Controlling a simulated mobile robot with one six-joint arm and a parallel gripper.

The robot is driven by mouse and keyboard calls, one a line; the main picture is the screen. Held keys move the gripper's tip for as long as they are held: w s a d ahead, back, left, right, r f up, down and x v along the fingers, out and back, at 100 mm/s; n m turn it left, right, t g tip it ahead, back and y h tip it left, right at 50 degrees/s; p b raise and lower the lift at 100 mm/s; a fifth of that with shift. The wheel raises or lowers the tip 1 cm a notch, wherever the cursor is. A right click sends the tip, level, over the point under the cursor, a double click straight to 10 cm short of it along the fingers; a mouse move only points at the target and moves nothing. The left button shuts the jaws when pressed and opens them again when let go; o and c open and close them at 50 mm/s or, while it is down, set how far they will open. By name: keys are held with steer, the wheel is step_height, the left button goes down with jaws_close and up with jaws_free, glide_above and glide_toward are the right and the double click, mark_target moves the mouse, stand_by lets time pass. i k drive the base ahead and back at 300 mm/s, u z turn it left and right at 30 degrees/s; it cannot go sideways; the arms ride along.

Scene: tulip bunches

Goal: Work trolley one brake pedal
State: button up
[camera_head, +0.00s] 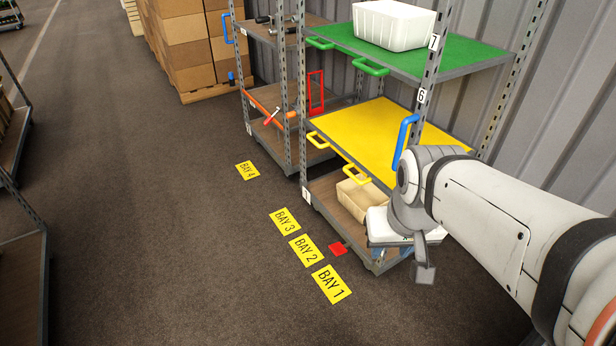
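A trolley (308,184) with a small tag that looks like "1" low on its front left post stands at the centre right. A flat red pedal (338,249) sticks out low at its front edge, close to the floor. I cannot tell from this view whether the pedal is up or down. My arm comes in from the right, over the trolley's front right corner. My gripper (425,272) shows only as a small grey part to the right of the pedal and apart from it in the picture. Its fingers cannot be made out.
The trolley has a green shelf (458,52) with a white crate (394,24), a yellow shelf (395,135) and a cream bin (362,196) below. A blue handle (404,141) stands upright near my arm. Yellow bay signs (331,284) mark the floor. Open floor lies left.

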mark_target(338, 249)
steer(key=u, duration=0.3)
steer(key=i, duration=1)
steer(key=u, duration=0.05)
